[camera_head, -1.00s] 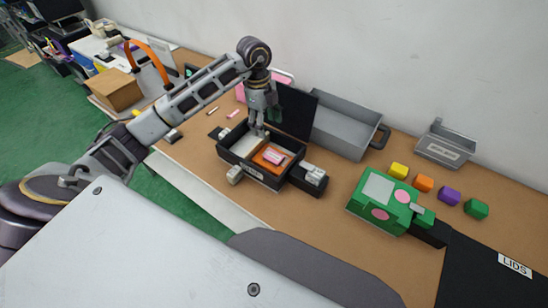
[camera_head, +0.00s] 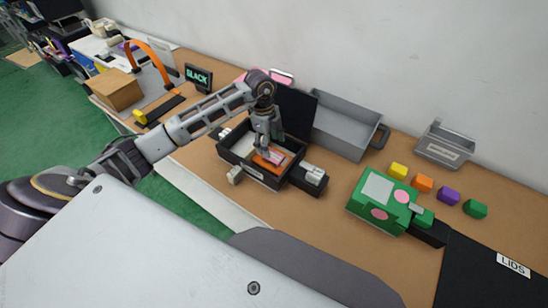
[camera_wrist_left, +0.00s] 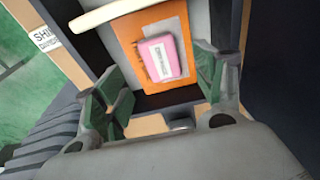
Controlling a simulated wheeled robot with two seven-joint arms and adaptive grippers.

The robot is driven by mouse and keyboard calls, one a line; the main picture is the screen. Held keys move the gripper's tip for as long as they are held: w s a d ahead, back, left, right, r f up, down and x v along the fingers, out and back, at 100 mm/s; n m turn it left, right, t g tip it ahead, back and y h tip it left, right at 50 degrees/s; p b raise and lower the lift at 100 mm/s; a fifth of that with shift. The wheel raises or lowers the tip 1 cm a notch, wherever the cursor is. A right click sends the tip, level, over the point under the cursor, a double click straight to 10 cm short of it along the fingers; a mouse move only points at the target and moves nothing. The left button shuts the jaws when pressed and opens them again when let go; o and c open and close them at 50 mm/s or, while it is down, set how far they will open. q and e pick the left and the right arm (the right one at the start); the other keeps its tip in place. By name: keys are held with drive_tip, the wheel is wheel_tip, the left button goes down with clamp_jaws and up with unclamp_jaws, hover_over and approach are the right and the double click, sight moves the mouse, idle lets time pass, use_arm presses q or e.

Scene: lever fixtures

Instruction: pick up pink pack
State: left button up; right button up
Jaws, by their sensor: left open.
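The pink pack (camera_wrist_left: 160,58) lies on an orange pad (camera_wrist_left: 138,28) inside an open black box in the left wrist view. It has a white label with dark print. In the head view the pink pack (camera_head: 275,156) shows partly behind my left gripper (camera_head: 268,150), which points down into the black box (camera_head: 252,172). In the left wrist view my left gripper (camera_wrist_left: 160,90) is open, its green-padded fingers on either side of the pack's near end and apart from it. I see no right gripper.
The box's black lid (camera_head: 297,112) stands up at its back. A grey bin (camera_head: 345,132) is behind it. A green case (camera_head: 385,200) and several coloured blocks are to the right. A black sign (camera_head: 198,77) and an orange arch (camera_head: 150,55) stand at the left.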

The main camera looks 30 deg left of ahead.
sight(274, 156)
drive_tip(key=shift+a, duration=0.1)
use_arm(q)
drive_tip(key=shift+d+f+p, duration=0.2)
drive_tip(key=shift+d+f, duration=0.1)
drive_tip(key=shift+f, duration=0.65)
drive_tip(key=shift+d+f+p, duration=0.2)
drive_tip(key=shift+d+f, duration=0.05)
drive_tip(key=shift+f, duration=1.3)
use_arm(e)
drive_tip(key=shift+s+a+r, duration=0.1)
drive_tip(key=shift+s+r, duration=0.1)
drive_tip(key=shift+r, duration=0.25)
use_arm(q)
drive_tip(key=shift+c, duration=0.2)
use_arm(e)
drive_tip(key=shift+a, duration=0.3)
use_arm(q)
drive_tip(key=c, duration=1)
drive_tip(key=shift+c, duration=0.2)
use_arm(e)
drive_tip(key=shift+d, duration=0.3)
use_arm(q)
drive_tip(key=shift+r, duration=0.1)
